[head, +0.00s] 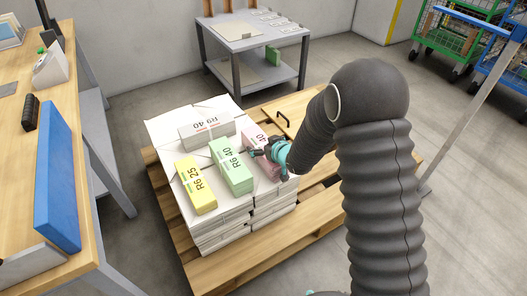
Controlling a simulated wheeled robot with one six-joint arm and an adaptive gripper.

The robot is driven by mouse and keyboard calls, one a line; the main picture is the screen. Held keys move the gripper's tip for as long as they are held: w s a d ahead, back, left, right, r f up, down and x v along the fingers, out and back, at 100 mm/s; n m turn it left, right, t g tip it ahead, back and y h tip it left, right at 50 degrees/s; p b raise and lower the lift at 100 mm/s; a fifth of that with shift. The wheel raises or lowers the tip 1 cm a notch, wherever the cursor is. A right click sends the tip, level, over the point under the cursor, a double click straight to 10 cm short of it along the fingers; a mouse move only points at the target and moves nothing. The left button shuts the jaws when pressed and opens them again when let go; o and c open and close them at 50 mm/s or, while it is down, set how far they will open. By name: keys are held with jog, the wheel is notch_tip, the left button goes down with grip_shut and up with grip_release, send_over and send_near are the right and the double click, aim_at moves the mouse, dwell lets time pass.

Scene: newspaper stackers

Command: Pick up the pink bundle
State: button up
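The pink bundle (256,136) lies at the right side of the top of a white paper stack (166,132), partly hidden behind my gripper. Only its upper left part, marked "40", and a strip along its left side show. My gripper (262,152), dark with a teal section behind it, is at the pink bundle, over or against it. The fingers are small and dark here, and I cannot tell whether they are open or shut or touch the bundle.
A green bundle (231,168) lies close left of the pink one. A yellow bundle (195,187) and a grey-white bundle (206,131) share the stack. The stack stands on a wooden pallet (222,276). A workbench (85,200) is at left, a grey table (262,42) behind.

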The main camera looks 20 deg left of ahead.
aim_at(263, 144)
jog(key=c, duration=1.6)
jog(key=shift+r, duration=0.1)
jog(key=shift+c, duration=0.3)
jog(key=shift+r, duration=0.1)
jog(key=shift+w+r, duration=0.1)
jog(key=shift+r, duration=0.6)
notch_tip(263, 144, up, 3)
jog(key=shift+f, duration=0.1)
jog(key=w+d+r+p, duration=0.2)
jog(key=w+d+r, duration=0.3)
jog(key=w, duration=0.5)
jog(key=shift+d+r, duration=0.3)
jog(key=shift+r, duration=0.55)
